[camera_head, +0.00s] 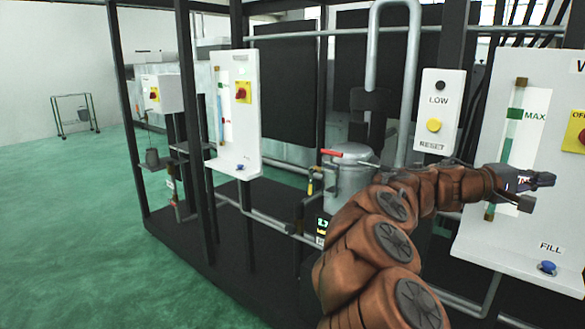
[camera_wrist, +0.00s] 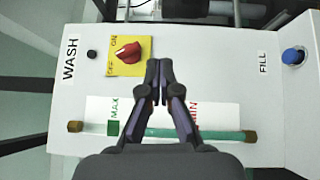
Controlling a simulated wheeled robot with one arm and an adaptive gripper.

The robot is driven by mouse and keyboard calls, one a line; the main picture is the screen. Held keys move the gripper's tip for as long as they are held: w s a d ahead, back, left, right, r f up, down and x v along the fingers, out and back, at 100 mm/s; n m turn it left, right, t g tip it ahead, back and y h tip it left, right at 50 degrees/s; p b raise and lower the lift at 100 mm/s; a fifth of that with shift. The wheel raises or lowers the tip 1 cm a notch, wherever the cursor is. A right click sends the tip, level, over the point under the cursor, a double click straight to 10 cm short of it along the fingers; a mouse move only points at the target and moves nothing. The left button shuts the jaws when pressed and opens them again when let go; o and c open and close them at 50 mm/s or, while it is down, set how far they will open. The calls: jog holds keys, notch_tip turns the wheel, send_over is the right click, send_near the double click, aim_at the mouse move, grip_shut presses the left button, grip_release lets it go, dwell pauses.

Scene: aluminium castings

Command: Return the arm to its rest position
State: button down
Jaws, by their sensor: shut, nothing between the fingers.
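My arm, in brown covers, reaches from the bottom of the head view to the right. My gripper (camera_head: 545,190) is in front of the white wash panel (camera_head: 553,95), near its level gauge (camera_head: 508,135). In the wrist view my gripper (camera_wrist: 159,75) has its fingertips together with nothing between them. The fingertips lie over the panel beside the yellow plate with the red off/on knob (camera_wrist: 128,53). I cannot tell how far they are from the panel. The gripper hides part of the gauge between MAX and MIN.
A blue FILL button (camera_wrist: 292,56) is on the same panel. A LOW/RESET box with a yellow button (camera_head: 434,125), a metal pot (camera_head: 348,180) with a red handle and another white panel (camera_head: 234,110) stand along the dark frame.

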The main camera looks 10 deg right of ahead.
jog(key=s+a+f+m+y, duration=0.3)
jog(key=s+a+f+y, duration=0.15)
jog(key=s, duration=0.25)
jog(key=s+a+f+n+t+y, duration=0.1)
jog(key=s+a+f+y, duration=0.3)
jog(key=a+f, duration=0.5)
jog(key=s+a+f+n+y, duration=0.1)
jog(key=s+a+f+y, duration=0.4)
jog(key=a, duration=0.7)
jog(key=s+a+f+n+t+y, duration=0.1)
jog(key=s+a+f+y, duration=0.2)
jog(key=a+f, duration=0.65)
jog(key=s+a+f+n+y, duration=0.15)
jog(key=s+a, duration=0.25)
jog(key=a, duration=0.4)
notch_tip(320, 180, up, 13)
jog(key=p, duration=1.2)
jog(key=shift+w+a, duration=0.2)
jog(key=shift+a, duration=0.05)
